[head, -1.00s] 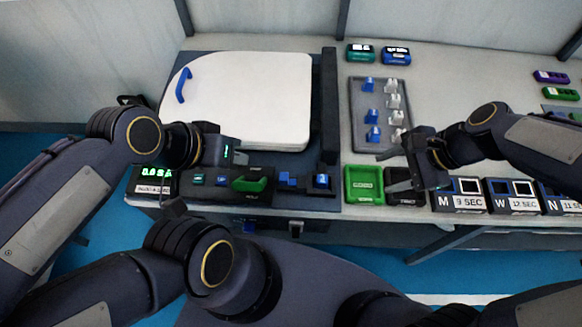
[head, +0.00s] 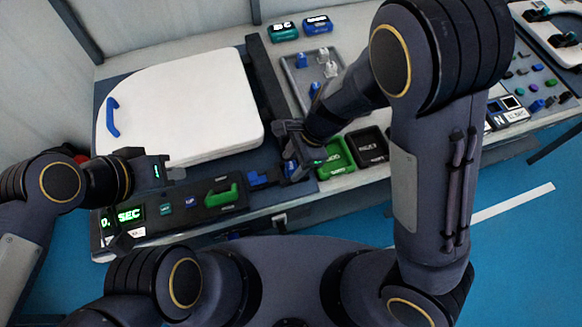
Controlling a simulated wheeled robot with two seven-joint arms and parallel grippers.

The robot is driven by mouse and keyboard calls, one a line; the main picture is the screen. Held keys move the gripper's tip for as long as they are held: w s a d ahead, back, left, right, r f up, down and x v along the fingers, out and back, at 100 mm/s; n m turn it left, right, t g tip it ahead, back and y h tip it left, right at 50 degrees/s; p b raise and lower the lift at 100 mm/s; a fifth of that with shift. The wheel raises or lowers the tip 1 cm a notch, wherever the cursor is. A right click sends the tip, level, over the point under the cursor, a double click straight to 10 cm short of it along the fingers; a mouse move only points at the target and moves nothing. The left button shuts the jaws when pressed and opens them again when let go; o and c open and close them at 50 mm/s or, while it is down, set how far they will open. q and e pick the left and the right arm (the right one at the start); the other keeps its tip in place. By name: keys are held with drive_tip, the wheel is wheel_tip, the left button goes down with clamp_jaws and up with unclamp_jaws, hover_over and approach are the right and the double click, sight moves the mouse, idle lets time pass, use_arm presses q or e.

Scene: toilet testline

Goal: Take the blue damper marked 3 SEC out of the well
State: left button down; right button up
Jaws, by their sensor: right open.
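A blue damper (head: 289,168) sits at the right end of the dark control strip along the bench front, mostly hidden by my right gripper. Its marking cannot be read, nor can I tell whether it touches the fingers. My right gripper (head: 291,160) is open, low over this spot, its fingers on either side of the blue part. The well under it is hidden. My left gripper (head: 178,168) is over the front left of the bench, near the white lid, with nothing seen in it; its finger gap is unclear.
A white toilet lid (head: 180,105) with a blue handle lies left. The strip carries a display (head: 128,214), a green lever (head: 221,196) and a blue block (head: 260,179). A green tray (head: 335,160) and a black tray (head: 369,147) stand close right; a peg rack (head: 299,78) is behind.

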drive_tip(key=shift+f, duration=0.1)
drive_tip(key=c, duration=1.1)
